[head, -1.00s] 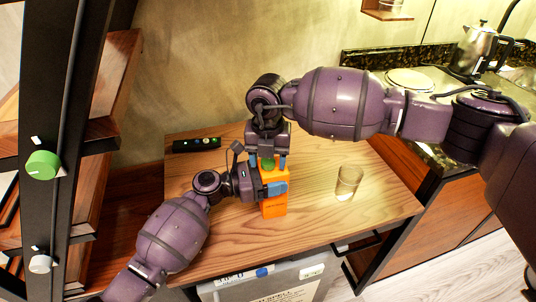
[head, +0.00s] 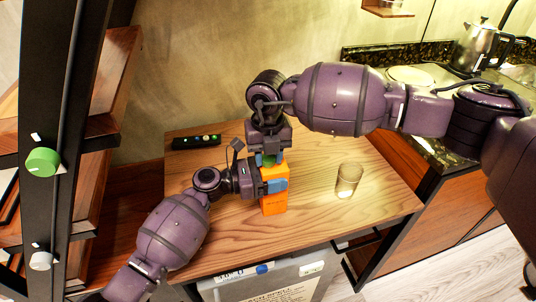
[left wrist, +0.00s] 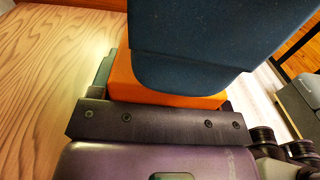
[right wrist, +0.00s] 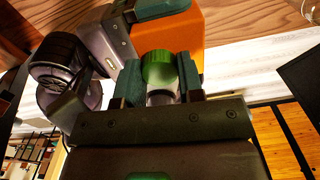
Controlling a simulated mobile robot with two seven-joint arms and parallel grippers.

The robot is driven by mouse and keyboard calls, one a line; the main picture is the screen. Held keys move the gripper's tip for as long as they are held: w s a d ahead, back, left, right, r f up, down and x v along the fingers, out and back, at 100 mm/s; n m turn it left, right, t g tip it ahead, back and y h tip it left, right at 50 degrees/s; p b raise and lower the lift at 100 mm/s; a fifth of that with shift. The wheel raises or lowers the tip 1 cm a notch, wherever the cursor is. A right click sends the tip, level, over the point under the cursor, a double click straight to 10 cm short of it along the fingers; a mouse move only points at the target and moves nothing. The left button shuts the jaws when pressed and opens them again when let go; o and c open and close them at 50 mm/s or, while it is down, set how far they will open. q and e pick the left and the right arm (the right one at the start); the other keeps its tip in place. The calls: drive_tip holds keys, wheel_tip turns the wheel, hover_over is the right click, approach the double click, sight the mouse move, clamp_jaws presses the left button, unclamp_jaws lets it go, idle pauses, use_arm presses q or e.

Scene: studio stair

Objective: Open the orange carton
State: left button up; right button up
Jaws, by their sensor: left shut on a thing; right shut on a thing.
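The orange carton (head: 274,204) stands upright on the wooden table in the head view. My left gripper (head: 272,187) comes in from the left and is shut on the carton's body. In the left wrist view a strip of the carton (left wrist: 125,84) shows behind a large blue finger pad. My right gripper (head: 268,160) is above the carton's top and is shut on the green cap (right wrist: 160,70), which shows between its fingers in the right wrist view. In that view the carton (right wrist: 188,40) is right beyond the cap. Whether the cap is still seated on the carton cannot be told.
A clear glass (head: 348,180) stands on the table (head: 225,250) to the right of the carton. A dark remote-like object (head: 196,142) lies at the back left. A counter with a kettle (head: 474,48) is at the right. The table's front left is mostly clear.

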drive_tip(key=o, duration=1)
drive_tip(key=shift+r, duration=0.1)
drive_tip(key=shift+r, duration=2.2)
drive_tip(key=shift+c, duration=0.3)
drive_tip(key=shift+a+r+m, duration=0.1)
drive_tip(key=shift+r+m, duration=0.3)
drive_tip(key=shift+r, duration=0.15)
wheel_tip(320, 180, up, 2)
drive_tip(key=shift+m, duration=1)
drive_tip(key=shift+f, duration=3.85)
